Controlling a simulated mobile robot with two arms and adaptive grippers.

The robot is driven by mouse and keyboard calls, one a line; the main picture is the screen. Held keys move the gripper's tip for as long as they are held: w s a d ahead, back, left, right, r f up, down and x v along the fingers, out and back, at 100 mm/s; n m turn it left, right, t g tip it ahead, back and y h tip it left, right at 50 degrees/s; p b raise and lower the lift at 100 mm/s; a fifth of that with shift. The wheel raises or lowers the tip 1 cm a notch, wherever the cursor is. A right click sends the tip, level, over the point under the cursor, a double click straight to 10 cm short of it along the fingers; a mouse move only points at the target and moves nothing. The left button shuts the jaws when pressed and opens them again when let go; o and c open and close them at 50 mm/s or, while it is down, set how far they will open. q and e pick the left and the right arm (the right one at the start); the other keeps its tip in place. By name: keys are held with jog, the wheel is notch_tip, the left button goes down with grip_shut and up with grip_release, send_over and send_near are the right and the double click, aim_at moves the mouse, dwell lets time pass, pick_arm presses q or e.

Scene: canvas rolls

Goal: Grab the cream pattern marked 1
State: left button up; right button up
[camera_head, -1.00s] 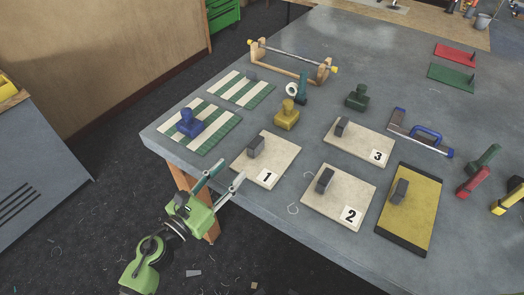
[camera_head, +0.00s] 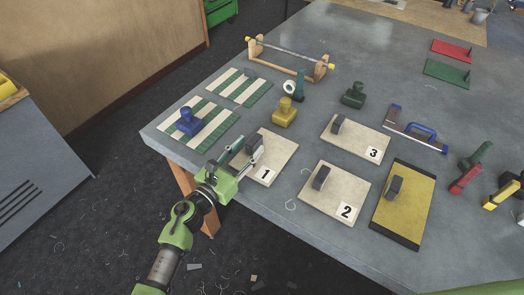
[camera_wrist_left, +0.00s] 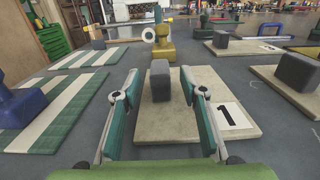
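The cream pattern marked 1 (camera_head: 279,160) lies flat on the grey table near its front left edge, with a dark grey block on it. It also shows in the left wrist view (camera_wrist_left: 170,128), with the block (camera_wrist_left: 160,80) standing ahead. My left gripper (camera_head: 246,148) is open over the near left part of this pattern. In the left wrist view its two fingers (camera_wrist_left: 160,88) are spread, with the grey block between and slightly beyond their tips. Whether the fingers touch the block cannot be told.
Cream patterns marked 2 (camera_head: 335,203) and 3 (camera_head: 362,142) lie to the right, each with a grey block. A blue stamp-like tool (camera_head: 189,122) on a striped mat (camera_head: 215,133) is to the left. A yellow one (camera_head: 285,114) stands behind. A yellow board (camera_head: 412,215) lies further right.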

pick_arm(q)
grip_shut()
